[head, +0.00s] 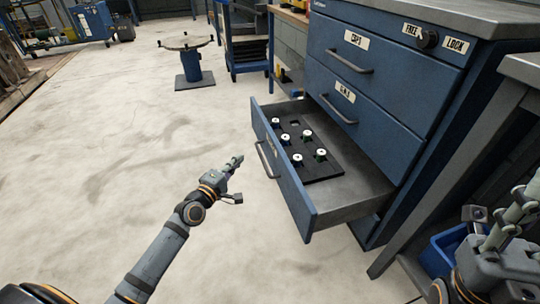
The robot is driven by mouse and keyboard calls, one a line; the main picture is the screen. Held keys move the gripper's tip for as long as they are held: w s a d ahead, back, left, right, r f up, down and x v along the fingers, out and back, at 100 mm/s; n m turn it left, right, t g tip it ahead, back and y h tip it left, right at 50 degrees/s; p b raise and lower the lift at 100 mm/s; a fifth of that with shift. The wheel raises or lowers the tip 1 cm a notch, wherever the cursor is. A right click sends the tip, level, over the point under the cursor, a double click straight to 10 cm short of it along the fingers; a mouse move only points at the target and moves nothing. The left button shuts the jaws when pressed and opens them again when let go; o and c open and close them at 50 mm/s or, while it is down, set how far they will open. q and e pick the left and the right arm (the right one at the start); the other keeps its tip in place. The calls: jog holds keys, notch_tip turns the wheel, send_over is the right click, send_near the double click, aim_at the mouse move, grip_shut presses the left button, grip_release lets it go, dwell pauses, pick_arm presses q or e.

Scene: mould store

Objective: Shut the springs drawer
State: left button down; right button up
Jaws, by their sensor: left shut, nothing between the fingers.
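The open bottom drawer (285,178) of the blue cabinet (400,90) is pulled well out to the left. The label on its front is too oblique to read, so I cannot confirm it is the springs drawer. Its front carries a grey bar handle (267,160). A black insert (318,168) inside holds several white-topped pieces. My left gripper (236,162) is shut and empty, just left of the handle in the picture, seemingly apart from it. My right gripper (518,203) is at the lower right edge, partly cut off; its finger opening is unclear.
Two drawers above (370,110) are shut. A knob (427,40) sits between labels FREE and LOCK. A grey bench (520,68) stands at right, with a blue bin (445,245) below. A round-topped stand (187,60) is farther back. The floor left of the drawer is clear.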

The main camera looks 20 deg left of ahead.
pick_arm(q)
jog(key=b, duration=0.4)
send_near(269, 135)
jog(key=w+a, duration=0.2)
jog(key=w, duration=0.2)
jog(key=d, duration=0.1)
jog(key=w+d, duration=0.1)
jog(key=d, duration=0.1)
jog(key=shift+w+d+b, duration=0.1)
jog(key=shift+w+b, duration=0.2)
